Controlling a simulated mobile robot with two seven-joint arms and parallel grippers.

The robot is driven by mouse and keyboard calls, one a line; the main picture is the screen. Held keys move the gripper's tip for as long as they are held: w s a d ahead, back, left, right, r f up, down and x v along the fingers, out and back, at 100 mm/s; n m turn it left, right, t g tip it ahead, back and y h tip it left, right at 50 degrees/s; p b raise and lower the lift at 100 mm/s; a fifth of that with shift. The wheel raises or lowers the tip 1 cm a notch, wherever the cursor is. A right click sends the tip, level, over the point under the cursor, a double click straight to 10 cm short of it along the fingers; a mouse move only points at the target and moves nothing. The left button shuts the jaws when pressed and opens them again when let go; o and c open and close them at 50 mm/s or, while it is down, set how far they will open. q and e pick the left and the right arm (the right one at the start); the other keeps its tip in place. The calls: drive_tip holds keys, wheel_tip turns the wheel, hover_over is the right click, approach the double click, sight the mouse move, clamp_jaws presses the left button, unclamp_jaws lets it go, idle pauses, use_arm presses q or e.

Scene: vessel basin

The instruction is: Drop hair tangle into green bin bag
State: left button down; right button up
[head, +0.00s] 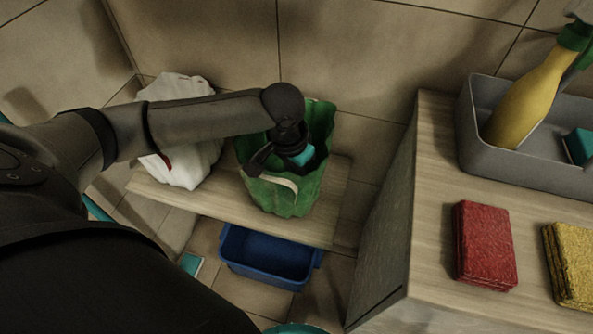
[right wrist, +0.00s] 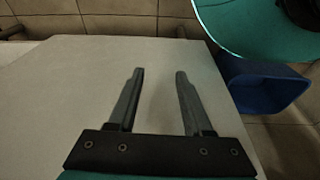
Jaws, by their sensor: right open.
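The green bin bag (head: 291,199) stands open on a wooden shelf. My left gripper (head: 284,165) points down into its mouth, with dark parts and a teal part showing against the bag. Whether its fingers are open or shut is unclear there. I cannot make out the hair tangle in either view; the bag's inside is mostly hidden by the gripper. My right gripper (right wrist: 160,73) is open and empty over a pale flat surface in the right wrist view, and is not visible in the head view.
A white bag (head: 181,172) stands left of the green one on the shelf (head: 230,216). A blue tub (head: 268,257) is below; a blue container also shows in the right wrist view (right wrist: 268,92). A counter at right holds a grey caddy (head: 525,169), a yellow bottle (head: 528,95) and red sponges (head: 484,245).

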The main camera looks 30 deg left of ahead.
use_arm(q)
drive_tip(key=shift+f, duration=0.3)
drive_tip(key=c, duration=0.8)
unclamp_jaws()
drive_tip(key=shift+c, duration=0.2)
use_arm(e)
drive_tip(key=shift+d+f, duration=0.1)
drive_tip(key=shift+f, duration=0.2)
drive_tip(key=shift+w, duration=0.1)
